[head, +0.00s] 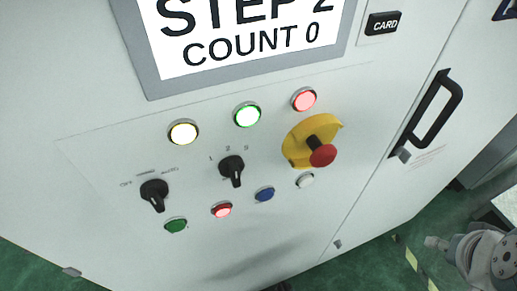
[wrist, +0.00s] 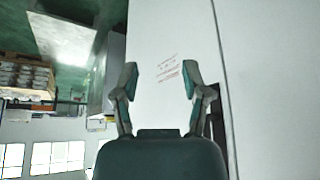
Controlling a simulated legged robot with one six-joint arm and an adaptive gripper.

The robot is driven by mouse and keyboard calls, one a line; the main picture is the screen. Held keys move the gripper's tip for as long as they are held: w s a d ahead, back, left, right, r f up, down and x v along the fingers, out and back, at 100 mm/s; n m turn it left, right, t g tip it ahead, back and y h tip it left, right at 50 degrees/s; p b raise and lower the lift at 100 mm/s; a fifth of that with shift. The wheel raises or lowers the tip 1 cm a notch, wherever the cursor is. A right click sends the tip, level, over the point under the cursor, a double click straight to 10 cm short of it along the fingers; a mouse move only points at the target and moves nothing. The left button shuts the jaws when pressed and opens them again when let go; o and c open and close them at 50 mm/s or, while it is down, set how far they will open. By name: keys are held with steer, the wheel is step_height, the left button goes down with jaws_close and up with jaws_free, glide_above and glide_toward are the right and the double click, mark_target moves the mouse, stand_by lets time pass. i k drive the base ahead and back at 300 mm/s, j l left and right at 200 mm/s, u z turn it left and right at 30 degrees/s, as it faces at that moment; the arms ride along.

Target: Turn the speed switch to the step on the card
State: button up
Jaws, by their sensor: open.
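The card (head: 238,55) at the top of the head view reads "STEP 2" and "COUNT 0"; its upper edge is cut off. The speed switch (head: 232,168) is a black knob below it on the white cabinet, with marks 1, 2 and 3 above it. Its handle looks near upright, but I cannot tell for sure which mark it points at. My gripper (wrist: 160,80) is open and empty in the wrist view, its two fingers apart in front of a white cabinet surface. The switch is not in the wrist view.
Another black knob (head: 154,194) sits left of the switch. Lamps and push buttons surround it, with a red emergency stop (head: 322,155) on a yellow plate to the right. A black door handle (head: 432,112) sticks out farther right. Green floor (head: 390,272) shows below.

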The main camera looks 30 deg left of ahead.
mark_target(232, 166)
steer(key=u, duration=2)
steer(key=k+l+z, duration=0.15)
steer(key=l+z, duration=0.25)
steer(key=k+l+z, duration=0.1)
steer(key=l+z, duration=0.2)
steer(key=z, duration=0.15)
steer(key=l+z, duration=0.4)
steer(key=k+l+u, duration=0.1)
steer(key=k+l, duration=0.2)
steer(key=i+j+z, duration=0.1)
steer(key=i+j, duration=0.2)
